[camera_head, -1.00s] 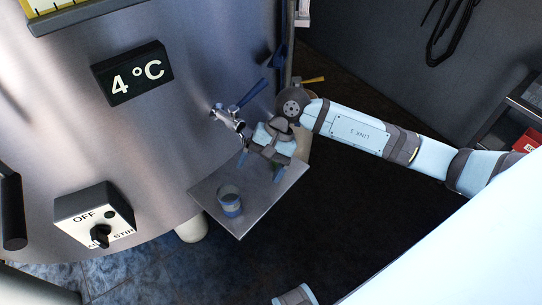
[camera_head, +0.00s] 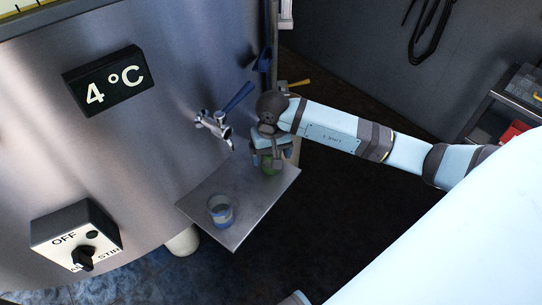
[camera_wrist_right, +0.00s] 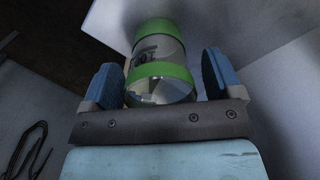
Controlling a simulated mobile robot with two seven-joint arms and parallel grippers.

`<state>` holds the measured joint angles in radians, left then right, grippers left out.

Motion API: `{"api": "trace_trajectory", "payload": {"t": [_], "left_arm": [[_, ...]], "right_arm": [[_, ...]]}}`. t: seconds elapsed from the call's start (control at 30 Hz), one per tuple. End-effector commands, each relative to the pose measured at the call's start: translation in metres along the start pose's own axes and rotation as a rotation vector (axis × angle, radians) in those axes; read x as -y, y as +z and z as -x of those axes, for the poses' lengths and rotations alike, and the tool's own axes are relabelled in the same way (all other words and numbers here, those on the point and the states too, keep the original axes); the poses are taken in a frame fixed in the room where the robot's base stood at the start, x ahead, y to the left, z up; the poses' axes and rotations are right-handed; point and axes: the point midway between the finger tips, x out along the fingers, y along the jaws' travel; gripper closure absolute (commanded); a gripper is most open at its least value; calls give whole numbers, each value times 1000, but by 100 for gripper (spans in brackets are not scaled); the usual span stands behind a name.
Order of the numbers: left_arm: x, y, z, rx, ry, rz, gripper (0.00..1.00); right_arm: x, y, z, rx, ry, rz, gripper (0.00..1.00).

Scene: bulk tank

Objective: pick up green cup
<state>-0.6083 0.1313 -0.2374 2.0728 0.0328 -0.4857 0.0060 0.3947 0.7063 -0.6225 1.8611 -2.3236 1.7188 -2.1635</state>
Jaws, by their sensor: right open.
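The green cup (camera_head: 270,166) stands on the metal shelf (camera_head: 237,235) below the tap, near the shelf's right side. My right gripper (camera_head: 267,160) is open over it and hides part of it. In the right wrist view the cup (camera_wrist_right: 160,68), clear with green bands, lies between the two blue finger pads of my right gripper (camera_wrist_right: 165,82), with a gap visible on each side.
A blue-banded cup (camera_head: 221,211) stands at the shelf's front left. The steel tap (camera_head: 215,128) with its blue lever (camera_head: 238,97) juts from the tank (camera_head: 170,150) just left of my right gripper. A dark rack (camera_head: 505,105) stands at the far right.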

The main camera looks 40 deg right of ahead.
Motion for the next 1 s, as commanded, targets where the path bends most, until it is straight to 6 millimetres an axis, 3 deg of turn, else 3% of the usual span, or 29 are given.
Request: {"api": "trace_trajectory", "payload": {"t": [0.17, 0.4, 0.77, 1.0], "left_arm": [[0, 0, 0, -1, 0, 1, 57], [-2, -2, -1, -4, 0, 8, 57], [-4, -3, -2, -6, 0, 17, 57], [-3, -1, -2, -5, 0, 9, 57]], "right_arm": [[0, 0, 0, -1, -1, 0, 15], [0, 0, 0, -1, -1, 0, 68], [-1, 0, 2, -1, -1, 0, 68], [-2, 2, 23, -6, -1, 1, 68]]}}
